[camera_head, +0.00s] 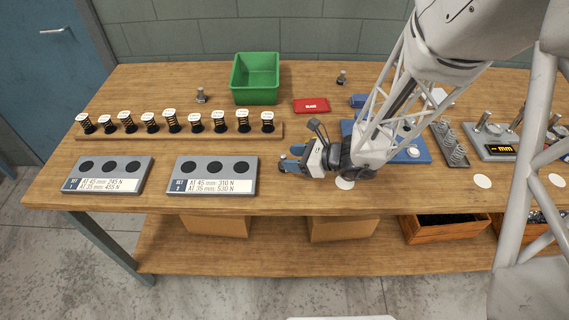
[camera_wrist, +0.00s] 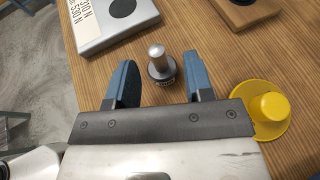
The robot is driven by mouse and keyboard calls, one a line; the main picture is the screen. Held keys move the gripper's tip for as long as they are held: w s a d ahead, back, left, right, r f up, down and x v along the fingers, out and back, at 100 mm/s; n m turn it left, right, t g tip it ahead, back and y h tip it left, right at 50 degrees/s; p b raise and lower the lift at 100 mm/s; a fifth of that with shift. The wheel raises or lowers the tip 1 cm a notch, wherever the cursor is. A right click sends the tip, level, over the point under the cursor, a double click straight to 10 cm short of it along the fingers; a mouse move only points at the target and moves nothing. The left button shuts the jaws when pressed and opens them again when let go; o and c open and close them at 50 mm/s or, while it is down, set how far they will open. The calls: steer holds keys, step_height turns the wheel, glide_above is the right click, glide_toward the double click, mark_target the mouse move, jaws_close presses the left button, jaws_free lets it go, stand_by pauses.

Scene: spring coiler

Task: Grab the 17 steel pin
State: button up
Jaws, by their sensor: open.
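In the wrist view a steel pin (camera_wrist: 157,59) stands upright on the table, a bright cylinder with a rounded top above a wider dark collar. The marking on the collar is too small to read. My gripper (camera_wrist: 160,72) is open, with one blue-grey finger on each side of the pin and a visible gap to both. In the head view my gripper (camera_head: 285,159) is low over the front middle of the table, and I cannot make out that pin there.
A grey tester block (camera_head: 213,166) with dark round pads lies left of my gripper. A yellow cup-shaped piece (camera_wrist: 268,112) sits close to the right finger. A wooden rack (camera_head: 160,134) of several springs, a green bin (camera_head: 256,101) and a red box (camera_head: 311,105) stand behind.

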mark_target(278, 167)
steer(key=shift+x, duration=2.6)
steer(key=shift+s, duration=0.1)
jaws_close()
